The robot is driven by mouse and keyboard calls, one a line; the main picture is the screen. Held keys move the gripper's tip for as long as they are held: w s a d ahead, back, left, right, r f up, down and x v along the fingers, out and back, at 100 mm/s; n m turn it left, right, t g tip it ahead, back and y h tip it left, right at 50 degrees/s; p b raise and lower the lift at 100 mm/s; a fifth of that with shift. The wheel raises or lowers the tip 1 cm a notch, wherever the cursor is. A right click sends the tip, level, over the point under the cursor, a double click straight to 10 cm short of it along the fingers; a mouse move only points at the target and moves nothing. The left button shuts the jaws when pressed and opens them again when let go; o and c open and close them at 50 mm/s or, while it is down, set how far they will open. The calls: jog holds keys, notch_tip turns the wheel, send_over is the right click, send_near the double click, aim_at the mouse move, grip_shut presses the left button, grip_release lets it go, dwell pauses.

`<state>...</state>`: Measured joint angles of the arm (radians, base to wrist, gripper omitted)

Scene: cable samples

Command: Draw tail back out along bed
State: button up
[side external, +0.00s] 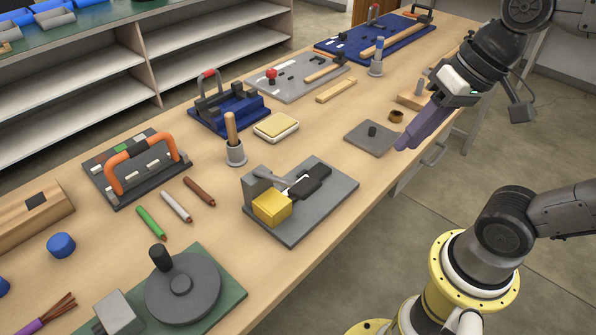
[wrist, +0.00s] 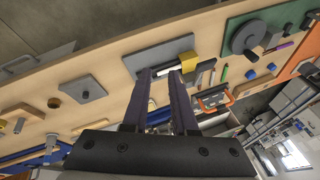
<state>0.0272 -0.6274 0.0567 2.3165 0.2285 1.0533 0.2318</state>
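A grey bed plate (side external: 325,215) lies on the bench and carries a yellow block (side external: 272,208), a pale thin piece and a black handle-like piece (side external: 310,182). I cannot tell which part is the tail. In the wrist view, the plate (wrist: 152,55) and the yellow block (wrist: 197,45) lie beyond the fingertips; the black piece is partly hidden by a finger. My gripper (side external: 400,146) hangs right of and behind the plate, near the bench's edge, apart from it. Its purple fingers (wrist: 161,72) stand apart with nothing held between them.
A small grey plate with a peg (side external: 372,138) lies below and left of my gripper. A holder with a wooden handle (side external: 233,140), a yellow-topped pad (side external: 276,127), several coloured rods and a crank wheel (side external: 182,285) stand nearby. Bare wood lies between the two grey plates.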

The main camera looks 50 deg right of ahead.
jog(key=w+m+y, duration=0.1)
jog(key=w, duration=0.1)
jog(key=w+a+m+g, duration=0.1)
jog(key=w, duration=0.1)
jog(key=w+m+g+y, duration=0.1)
jog(key=w+m, duration=0.1)
jog(key=shift+w+a+f+y, duration=0.15)
jog(key=shift+w+a+y, duration=0.15)
jog(key=shift+w+a, duration=0.1)
grip_shut()
jog(key=w+d+f+m+g+y, duration=0.1)
jog(key=w+d+f+m+y, duration=0.3)
jog(key=w, duration=0.3)
jog(key=w+d+f+m+g+y, duration=0.1)
jog(key=w+f+m, duration=0.3)
jog(key=w+f, duration=0.3)
jog(key=d+f, duration=0.1)
jog(key=f, duration=0.1)
jog(key=d+f+m+y, duration=0.1)
jog(key=f, duration=0.1)
jog(key=d+f+m, duration=0.1)
jog(key=f, duration=0.2)
jog(key=shift+d, duration=0.4)
jog(key=a, duration=1.1)
jog(key=shift+a, duration=0.1)
jog(key=shift+a+f, duration=0.1)
jog(key=shift+a, duration=0.25)
jog(key=shift+d+f, duration=0.1)
jog(key=shift+f, duration=0.65)
